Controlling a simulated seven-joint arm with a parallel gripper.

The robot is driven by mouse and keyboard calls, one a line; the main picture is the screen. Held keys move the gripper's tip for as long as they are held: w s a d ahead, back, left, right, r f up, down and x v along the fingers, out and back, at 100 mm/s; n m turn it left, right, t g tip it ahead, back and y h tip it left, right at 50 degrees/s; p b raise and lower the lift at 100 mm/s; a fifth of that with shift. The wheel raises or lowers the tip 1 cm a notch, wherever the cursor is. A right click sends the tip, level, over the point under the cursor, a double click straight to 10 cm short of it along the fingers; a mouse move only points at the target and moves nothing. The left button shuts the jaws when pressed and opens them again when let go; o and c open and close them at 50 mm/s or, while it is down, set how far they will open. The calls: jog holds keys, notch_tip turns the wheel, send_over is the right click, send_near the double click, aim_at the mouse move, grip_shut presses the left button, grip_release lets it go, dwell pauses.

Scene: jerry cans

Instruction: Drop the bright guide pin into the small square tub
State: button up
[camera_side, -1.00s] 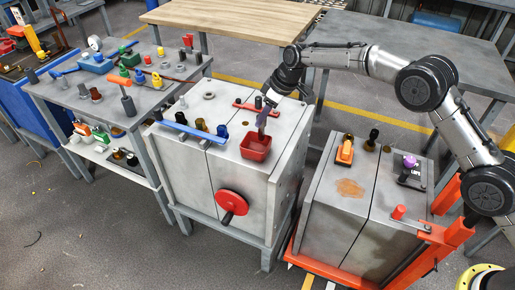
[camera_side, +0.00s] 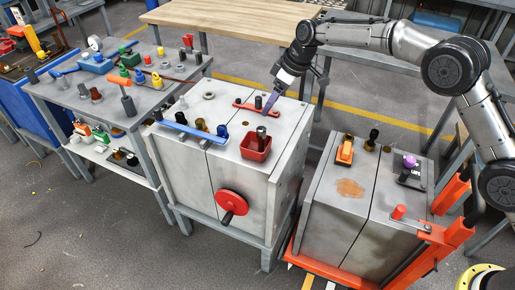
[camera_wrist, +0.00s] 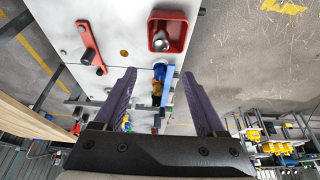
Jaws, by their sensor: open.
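The small square tub (camera_side: 255,154) is red and stands on top of the grey metal block. The guide pin (camera_side: 261,134) is shiny metal with a darker lower part, and stands roughly upright inside the tub. In the wrist view the pin (camera_wrist: 159,42) shows within the red walls of the tub (camera_wrist: 178,26), towards its near side. My gripper (camera_side: 268,112) is behind and above the tub, apart from the pin. In the wrist view my gripper (camera_wrist: 159,72) has its two purple fingers wide apart with nothing held between them.
A red bar with a dark knob (camera_side: 243,105) lies behind the tub, close to my fingers. A blue bar (camera_side: 194,131) and several small fittings stand to the left. A second grey block (camera_side: 337,210) with an orange fitting stands to the right.

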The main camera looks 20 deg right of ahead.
jog(key=v, duration=0.7)
jog(key=shift+r, duration=0.15)
jog(key=s+d+r+t, duration=0.1)
jog(key=s+d+r, duration=0.15)
jog(key=r, duration=0.45)
jog(key=s+d+r+t, duration=0.1)
jog(key=d+r, duration=0.2)
jog(key=r, duration=0.3)
jog(key=s+d+r+m, duration=0.1)
jog(key=s+d+r, duration=0.2)
jog(key=s, duration=0.2)
jog(key=s+d+r+m+t+h, duration=0.1)
jog(key=s+d+r, duration=0.15)
jog(key=s, duration=0.35)
jog(key=s+d+r+m, duration=0.1)
jog(key=s+d+r, duration=0.15)
jog(key=s, duration=0.25)
jog(key=s+d+f+m+t+h, duration=0.1)
jog(key=s+d, duration=0.1)
jog(key=s, duration=0.5)
jog(key=s+d+f+m, duration=0.1)
jog(key=s+d+f, duration=0.1)
jog(key=s, duration=0.5)
jog(key=s+d+f+m+g+h, duration=0.1)
jog(key=s+f+m, duration=0.3)
jog(key=s+f, duration=0.7)
jog(key=shift+d+f+g, duration=0.3)
jog(key=shift+d+f, duration=0.55)
jog(key=shift+f, duration=0.05)
